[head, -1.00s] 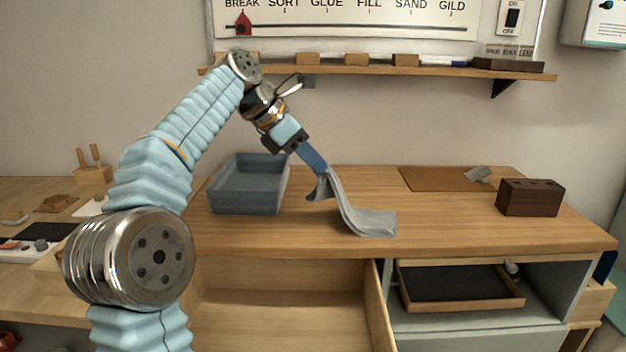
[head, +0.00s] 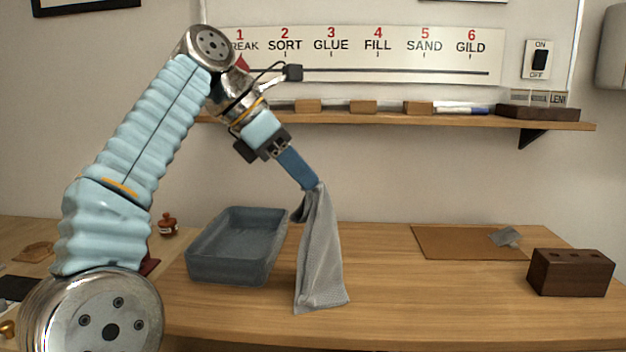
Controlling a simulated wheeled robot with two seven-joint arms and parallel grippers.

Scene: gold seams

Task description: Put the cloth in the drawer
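The grey cloth (head: 321,255) hangs from my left gripper (head: 310,182) in the head view. The gripper's blue fingers are shut on the cloth's top end, and the cloth drapes down in folds. Its lower edge hangs at or just above the wooden worktop (head: 440,300); I cannot tell whether it touches. The drawer is out of view now, below the picture's lower edge. My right gripper is not in view.
A blue-grey bin (head: 236,248) stands left of the cloth. A brown mat (head: 455,243) with a grey scrap (head: 505,237) and a dark wooden block (head: 570,272) lie to the right. A shelf (head: 400,119) runs along the wall.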

